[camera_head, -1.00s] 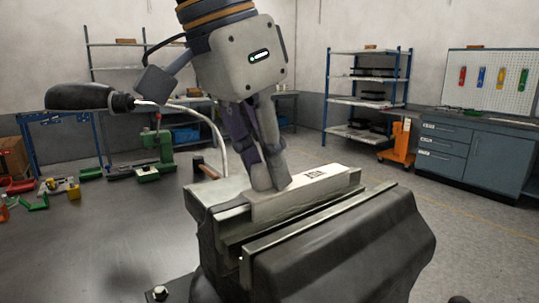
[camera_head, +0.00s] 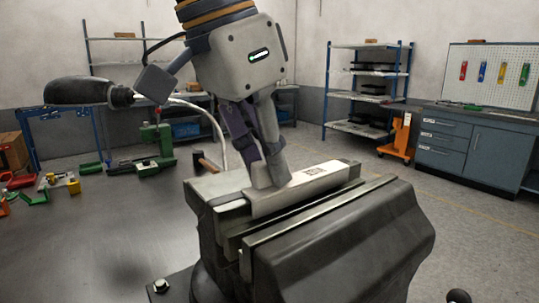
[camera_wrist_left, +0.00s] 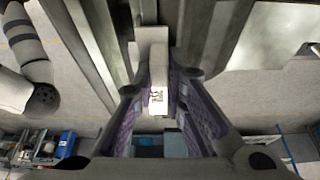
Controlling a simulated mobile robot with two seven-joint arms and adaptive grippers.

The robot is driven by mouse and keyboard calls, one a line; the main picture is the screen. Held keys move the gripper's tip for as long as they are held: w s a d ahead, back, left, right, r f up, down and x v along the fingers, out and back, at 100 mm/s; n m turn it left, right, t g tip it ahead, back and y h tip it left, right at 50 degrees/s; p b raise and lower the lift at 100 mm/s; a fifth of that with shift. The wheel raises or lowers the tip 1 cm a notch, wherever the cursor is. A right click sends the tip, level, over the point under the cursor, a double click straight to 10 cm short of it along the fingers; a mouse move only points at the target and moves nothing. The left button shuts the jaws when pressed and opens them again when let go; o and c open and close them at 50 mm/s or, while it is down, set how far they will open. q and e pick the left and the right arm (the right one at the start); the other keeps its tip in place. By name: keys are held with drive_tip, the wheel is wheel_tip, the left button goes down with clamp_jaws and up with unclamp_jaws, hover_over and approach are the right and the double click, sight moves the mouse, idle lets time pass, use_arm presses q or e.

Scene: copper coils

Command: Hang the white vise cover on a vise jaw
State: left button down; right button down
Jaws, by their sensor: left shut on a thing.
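The white vise cover (camera_head: 322,176), a long pale strip with a dark printed mark, lies along the rear jaw of the large dark vise (camera_head: 340,245). Whether it is fully seated on the jaw is hard to tell. My left gripper (camera_head: 270,178) points down from above and is shut on the cover near its left end. In the left wrist view the cover (camera_wrist_left: 153,55) lies between the gripper's fingers (camera_wrist_left: 160,90). The front jaw (camera_head: 320,222) is bare, with a gap between it and the rear jaw. My right gripper is not in view.
A black-handled tool on a curved pale arm (camera_head: 85,92) hangs at the left. A blue shelf (camera_head: 365,85), an orange trolley (camera_head: 398,135) and a grey cabinet (camera_head: 470,150) stand farther back.

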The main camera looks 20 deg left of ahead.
use_arm(q)
drive_tip(key=c, duration=1.6)
unclamp_jaws()
drive_tip(key=shift+o, duration=0.2)
drive_tip(key=shift+r, duration=4)
